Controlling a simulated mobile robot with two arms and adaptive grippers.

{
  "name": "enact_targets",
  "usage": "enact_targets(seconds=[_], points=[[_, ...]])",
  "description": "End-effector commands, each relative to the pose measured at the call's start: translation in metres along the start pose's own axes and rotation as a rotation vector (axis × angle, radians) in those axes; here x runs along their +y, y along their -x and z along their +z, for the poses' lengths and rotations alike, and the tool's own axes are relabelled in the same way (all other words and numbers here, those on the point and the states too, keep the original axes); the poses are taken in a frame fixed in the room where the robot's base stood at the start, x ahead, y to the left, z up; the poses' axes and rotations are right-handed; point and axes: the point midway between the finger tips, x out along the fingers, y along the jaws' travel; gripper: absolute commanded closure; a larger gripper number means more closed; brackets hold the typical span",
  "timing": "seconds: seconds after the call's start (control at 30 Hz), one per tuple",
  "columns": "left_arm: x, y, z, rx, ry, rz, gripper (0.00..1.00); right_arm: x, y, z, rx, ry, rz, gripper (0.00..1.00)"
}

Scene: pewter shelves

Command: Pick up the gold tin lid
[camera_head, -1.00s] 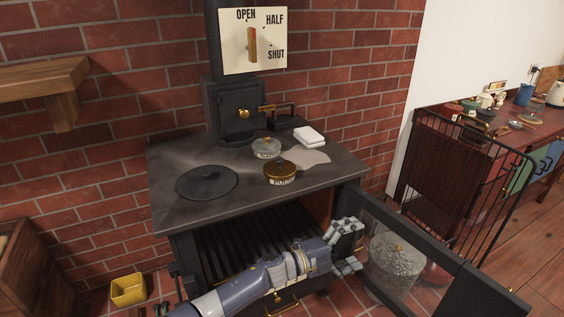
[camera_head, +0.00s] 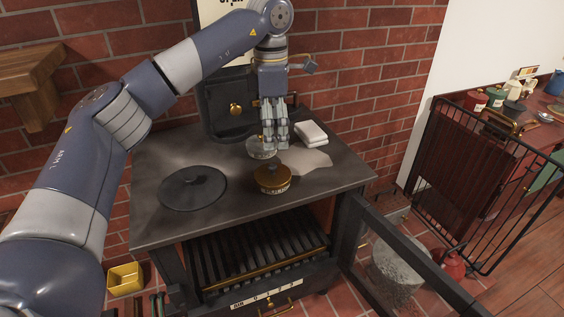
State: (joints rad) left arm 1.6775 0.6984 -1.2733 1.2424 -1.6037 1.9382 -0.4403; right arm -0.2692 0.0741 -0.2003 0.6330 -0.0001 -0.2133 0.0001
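The gold tin (camera_head: 272,187) sits on the dark stove top, with its gold lid (camera_head: 273,173) and a small knob on it. Pale lettering runs along the tin's side. Behind it stands a grey, silvery lidded pot (camera_head: 257,152), partly hidden by my fingers. My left gripper (camera_head: 271,148) points straight down above the stove, just behind the gold lid and apart from it. Its fingers look close together, but I cannot see whether there is a gap or whether they touch the grey pot. My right gripper is not in view.
A flat black round lid (camera_head: 193,187) lies left on the stove top (camera_head: 223,217). White folded cloths (camera_head: 311,133) lie at the back right. The oven door (camera_head: 398,250) hangs open at the right front. A wire guard (camera_head: 480,180) stands farther right.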

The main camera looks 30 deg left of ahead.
Motion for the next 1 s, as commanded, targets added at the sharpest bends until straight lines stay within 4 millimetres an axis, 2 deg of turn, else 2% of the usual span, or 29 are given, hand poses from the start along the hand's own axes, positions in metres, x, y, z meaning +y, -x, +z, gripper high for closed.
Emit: enact_targets(seconds=[0.07,0.13,0.3,0.43,0.57,0.7,0.8,1.0], points=[[0.001,-0.005,-0.004,0.014,0.001,0.005,0.01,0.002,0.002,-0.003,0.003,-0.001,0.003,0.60],[0.001,-0.016,-0.005,0.015,0.002,0.004,0.01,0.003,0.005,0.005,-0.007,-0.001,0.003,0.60],[0.001,-0.041,-0.004,0.013,0.002,0.004,0.01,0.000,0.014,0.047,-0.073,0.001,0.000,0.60],[0.001,-0.051,-0.003,0.011,0.001,0.005,0.01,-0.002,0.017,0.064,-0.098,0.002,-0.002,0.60],[0.002,-0.062,-0.002,0.012,0.002,0.002,0.01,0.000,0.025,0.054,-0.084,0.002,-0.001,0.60],[0.004,-0.084,0.000,0.011,0.002,0.002,0.01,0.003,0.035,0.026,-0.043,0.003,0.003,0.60],[0.005,-0.097,0.000,0.010,0.003,0.003,0.01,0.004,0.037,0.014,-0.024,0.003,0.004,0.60],[0.005,-0.104,0.000,0.008,0.003,0.004,0.01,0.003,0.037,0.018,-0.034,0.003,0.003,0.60]])
